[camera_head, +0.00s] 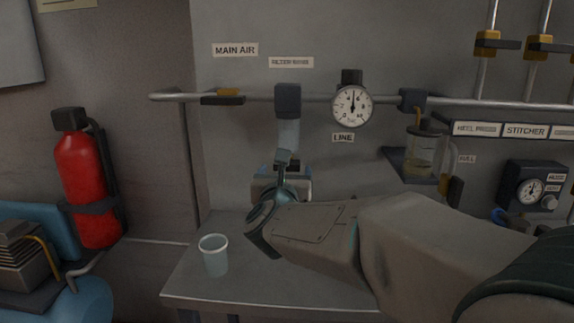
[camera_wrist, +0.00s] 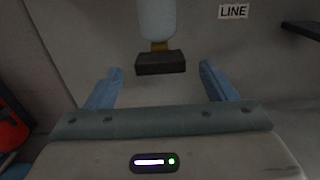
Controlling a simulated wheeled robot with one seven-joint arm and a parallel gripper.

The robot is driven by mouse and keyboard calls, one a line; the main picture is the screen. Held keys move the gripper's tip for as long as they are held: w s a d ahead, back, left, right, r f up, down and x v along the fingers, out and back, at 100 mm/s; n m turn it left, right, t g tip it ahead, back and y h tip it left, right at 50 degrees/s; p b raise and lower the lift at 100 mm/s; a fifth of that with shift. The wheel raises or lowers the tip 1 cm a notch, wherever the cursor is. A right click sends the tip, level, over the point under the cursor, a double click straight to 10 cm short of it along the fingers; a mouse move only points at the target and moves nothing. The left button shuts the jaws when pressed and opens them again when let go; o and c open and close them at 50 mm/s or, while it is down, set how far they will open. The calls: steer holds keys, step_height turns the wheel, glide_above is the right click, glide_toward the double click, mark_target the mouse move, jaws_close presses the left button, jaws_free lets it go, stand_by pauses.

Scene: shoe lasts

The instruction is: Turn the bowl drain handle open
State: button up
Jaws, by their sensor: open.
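The filter bowl (camera_head: 289,133) is a pale clear cylinder under a dark head on the wall pipe; its lower end shows in the wrist view (camera_wrist: 157,20). Below it, on a short brass stem, is the dark block-shaped drain handle (camera_wrist: 160,63), lying crosswise in the wrist view. My gripper (camera_wrist: 160,72) is open, with one blue finger on each side of the handle in the picture and gaps on both sides. In the head view my wrist partly hides the handle. I cannot tell whether the fingertips reach its depth.
A round gauge (camera_head: 352,106) hangs to the right of the bowl, and an oiler jar (camera_head: 423,152) stands farther right. A clear cup (camera_head: 214,255) stands on the grey bench (camera_head: 190,285) below. A red extinguisher (camera_head: 82,180) is at left.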

steer(key=w, duration=0.5)
steer(key=shift+d, duration=0.1)
